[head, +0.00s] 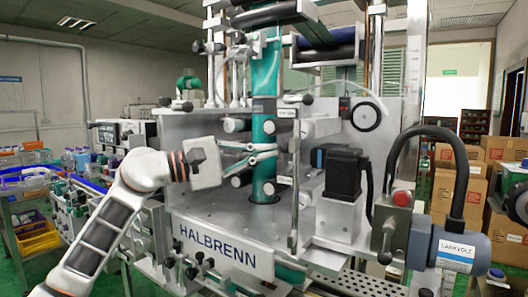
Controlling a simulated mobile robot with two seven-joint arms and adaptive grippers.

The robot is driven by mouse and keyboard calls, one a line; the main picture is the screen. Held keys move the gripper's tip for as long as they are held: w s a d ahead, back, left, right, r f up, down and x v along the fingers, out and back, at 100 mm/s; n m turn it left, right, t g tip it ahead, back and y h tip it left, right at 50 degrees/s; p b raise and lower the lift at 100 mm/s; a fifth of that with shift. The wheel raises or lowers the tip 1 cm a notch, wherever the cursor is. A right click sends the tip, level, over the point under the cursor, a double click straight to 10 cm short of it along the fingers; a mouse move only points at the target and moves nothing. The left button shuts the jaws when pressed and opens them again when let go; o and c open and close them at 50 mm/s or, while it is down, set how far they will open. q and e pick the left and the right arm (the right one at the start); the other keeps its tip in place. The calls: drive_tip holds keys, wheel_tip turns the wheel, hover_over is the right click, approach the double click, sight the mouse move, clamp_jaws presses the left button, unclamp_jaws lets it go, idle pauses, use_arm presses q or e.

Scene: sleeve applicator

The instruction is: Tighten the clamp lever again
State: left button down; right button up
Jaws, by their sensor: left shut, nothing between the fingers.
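My left arm comes in from the lower left. My left gripper (206,163) is at the front left of the machine, beside the teal vertical tube (263,135). Several black-knobbed levers and knobs show on the machine. One short silver lever with a black knob (307,99) is at the column's upper right, above and right of the gripper. I cannot tell which one is the clamp lever, or whether it is tight or loose. My right gripper is not in view.
The machine's metal deck (215,212) carries a HALBRENN plate (222,248) at its front. A black motor block (343,172) stands right of the tube. A blue-grey motor (455,247) is at lower right. Cartons (460,180) are behind. A cart with bottles (35,180) stands left.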

use_arm(q)
drive_tip(key=shift+s+r+m, duration=0.1)
drive_tip(key=shift+m, duration=0.2)
drive_tip(key=shift+s+d+r+m+g+y, duration=0.25)
drive_tip(key=shift+m+g+y, duration=0.2)
drive_tip(key=shift+m, duration=0.25)
drive_tip(key=s+d+m+y+p, duration=0.3)
drive_tip(key=d+m+y+p, duration=0.2)
drive_tip(key=m+y+p, duration=0.1)
drive_tip(key=shift+s+d+f+m+t+y, duration=0.35)
drive_tip(key=shift+f+m, duration=0.1)
drive_tip(key=shift+m, duration=0.45)
idle(0.4)
drive_tip(key=shift+s+d+f, duration=0.1)
drive_tip(key=shift+d+f, duration=0.15)
drive_tip(key=shift+d, duration=0.1)
idle(0.4)
